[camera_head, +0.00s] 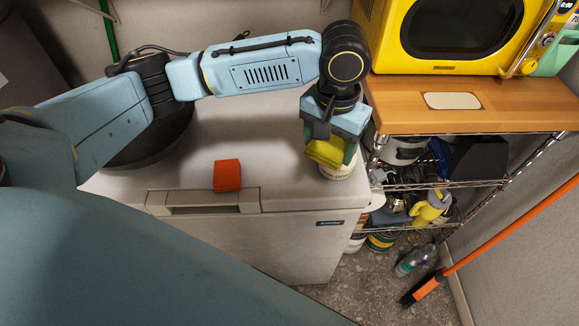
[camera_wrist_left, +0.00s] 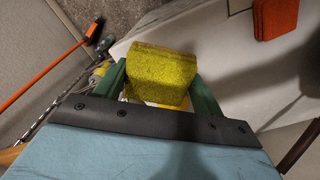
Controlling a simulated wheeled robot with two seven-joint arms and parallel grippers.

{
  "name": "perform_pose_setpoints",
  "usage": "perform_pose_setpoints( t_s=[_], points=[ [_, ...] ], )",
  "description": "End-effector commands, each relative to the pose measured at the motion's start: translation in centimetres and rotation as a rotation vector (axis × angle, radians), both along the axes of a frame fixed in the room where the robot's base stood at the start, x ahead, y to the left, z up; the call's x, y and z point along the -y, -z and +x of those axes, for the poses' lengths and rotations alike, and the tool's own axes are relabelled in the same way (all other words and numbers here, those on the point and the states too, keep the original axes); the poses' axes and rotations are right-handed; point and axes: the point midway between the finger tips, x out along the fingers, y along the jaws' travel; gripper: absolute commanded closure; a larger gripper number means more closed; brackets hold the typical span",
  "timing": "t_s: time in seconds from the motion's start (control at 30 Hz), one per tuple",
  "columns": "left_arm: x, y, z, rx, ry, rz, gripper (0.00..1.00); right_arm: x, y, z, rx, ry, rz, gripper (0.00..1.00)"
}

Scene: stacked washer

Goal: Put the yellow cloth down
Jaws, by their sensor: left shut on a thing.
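The yellow cloth (camera_head: 326,152), a small folded block, is between the fingers of my left gripper (camera_head: 330,150) at the right end of the white appliance top. In the left wrist view the yellow cloth (camera_wrist_left: 160,76) fills the space between the two green fingers (camera_wrist_left: 160,88). My left gripper is shut on it. In the head view the cloth is in front of and above a white round container (camera_head: 338,172), which it partly hides. I cannot tell whether the cloth touches that container. My right gripper is not in view.
An orange-red folded cloth (camera_head: 228,175) lies near the front edge of the white appliance top (camera_head: 270,150). It also shows in the left wrist view (camera_wrist_left: 275,18). A wooden-topped shelf (camera_head: 420,110) with a yellow microwave (camera_head: 455,30) stands at right. The appliance top's middle is clear.

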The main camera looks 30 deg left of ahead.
Motion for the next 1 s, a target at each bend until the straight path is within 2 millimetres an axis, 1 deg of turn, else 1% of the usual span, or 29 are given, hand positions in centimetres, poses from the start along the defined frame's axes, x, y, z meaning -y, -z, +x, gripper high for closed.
perform_pose_setpoints(
  t_s=[0.03, 0.07, 0.1, 0.2, 0.3, 0.37, 0.47, 0.6, 0.77, 1.0],
  points=[
    [-2.4, 0.7, -0.3, -0.008, 0.014, 0.003, 0.50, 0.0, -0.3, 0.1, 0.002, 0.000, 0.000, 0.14],
    [-3.6, 1.0, -0.4, -0.007, 0.028, 0.003, 0.50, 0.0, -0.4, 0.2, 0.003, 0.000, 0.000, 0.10],
    [-5.1, 1.3, -0.6, -0.007, 0.048, 0.003, 0.50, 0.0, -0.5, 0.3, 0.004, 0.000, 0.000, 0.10],
    [-8.2, 1.9, -1.0, -0.005, 0.093, 0.002, 0.50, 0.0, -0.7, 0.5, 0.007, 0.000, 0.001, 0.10],
    [-10.3, 2.1, -1.4, -0.001, 0.125, 0.002, 0.50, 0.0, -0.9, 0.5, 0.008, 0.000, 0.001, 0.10],
    [-11.0, 2.5, -1.5, -0.001, 0.137, 0.001, 0.50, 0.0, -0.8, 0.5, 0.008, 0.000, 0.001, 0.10],
    [-11.4, 4.0, -1.6, -0.003, 0.145, 0.000, 0.50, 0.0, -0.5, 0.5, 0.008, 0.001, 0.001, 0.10],
    [-11.3, 6.3, -1.6, -0.002, 0.145, 0.000, 0.50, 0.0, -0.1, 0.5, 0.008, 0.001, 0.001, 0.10],
    [-11.3, 7.8, -1.6, 0.000, 0.145, 0.001, 0.50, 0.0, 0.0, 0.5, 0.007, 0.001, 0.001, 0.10],
    [-11.3, 11.6, -1.6, 0.000, 0.145, 0.000, 0.50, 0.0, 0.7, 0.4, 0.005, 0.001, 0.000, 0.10]
  ],
)
